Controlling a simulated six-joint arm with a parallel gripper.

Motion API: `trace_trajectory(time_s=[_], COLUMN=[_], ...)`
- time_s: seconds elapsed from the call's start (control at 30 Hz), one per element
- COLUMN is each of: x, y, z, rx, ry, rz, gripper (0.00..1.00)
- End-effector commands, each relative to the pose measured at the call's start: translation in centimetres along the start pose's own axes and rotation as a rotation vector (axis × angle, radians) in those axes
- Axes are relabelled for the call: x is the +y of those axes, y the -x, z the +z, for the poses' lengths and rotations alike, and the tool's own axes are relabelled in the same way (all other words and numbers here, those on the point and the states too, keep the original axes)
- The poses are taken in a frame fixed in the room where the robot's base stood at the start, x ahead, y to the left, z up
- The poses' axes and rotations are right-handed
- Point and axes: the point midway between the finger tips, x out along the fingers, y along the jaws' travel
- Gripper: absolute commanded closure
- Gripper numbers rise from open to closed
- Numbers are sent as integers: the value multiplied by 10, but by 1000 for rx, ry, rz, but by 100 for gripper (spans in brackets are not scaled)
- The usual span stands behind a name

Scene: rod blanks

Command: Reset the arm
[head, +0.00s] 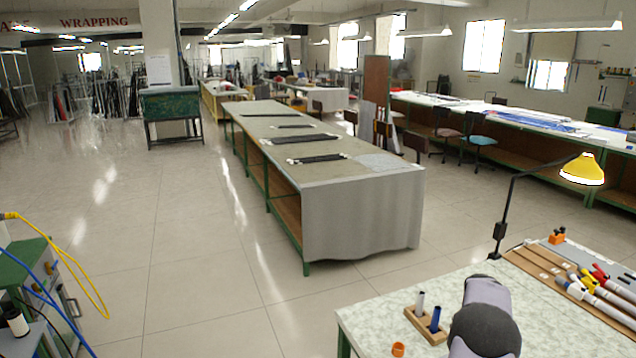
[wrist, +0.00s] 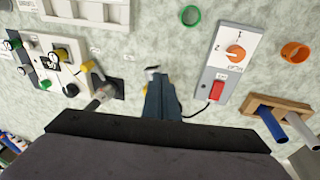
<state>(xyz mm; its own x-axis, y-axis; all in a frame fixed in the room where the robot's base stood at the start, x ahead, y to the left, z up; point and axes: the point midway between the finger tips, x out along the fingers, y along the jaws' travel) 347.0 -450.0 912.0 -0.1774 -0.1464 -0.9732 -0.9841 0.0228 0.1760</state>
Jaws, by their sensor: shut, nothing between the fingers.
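My gripper (wrist: 160,90) shows in the wrist view as dark, narrow fingers pressed together, pointing down over a pale marbled tabletop (wrist: 145,45). Nothing is held between them. In the head view my grey arm (head: 485,325) stands at the front of the workbench, and its fingers are hidden there. A wooden block (head: 427,326) holding a white rod (head: 420,301) and a blue rod (head: 435,318) stands left of my arm. The block also shows at the right of the wrist view (wrist: 287,104), apart from my gripper.
In the wrist view a switch box (wrist: 225,62) with orange knob and red switch lies right of the fingers, and a fixture panel (wrist: 60,62) lies left. A green ring (wrist: 190,16) and orange ring (wrist: 296,52) lie nearby. A rod rack (head: 575,290) and yellow lamp (head: 583,170) are at right.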

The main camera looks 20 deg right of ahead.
Motion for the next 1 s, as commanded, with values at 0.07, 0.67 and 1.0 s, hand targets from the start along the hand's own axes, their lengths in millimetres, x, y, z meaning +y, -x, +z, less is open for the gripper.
trace_trajectory(time_s=[0.07,0.67,1.0], x=[8,85,103], y=[-29,5,72], z=[34,307,400], rx=[-70,-266,-87], ry=[187,1023,1382], rz=[7,-105,-182], gripper=[100,100,100])
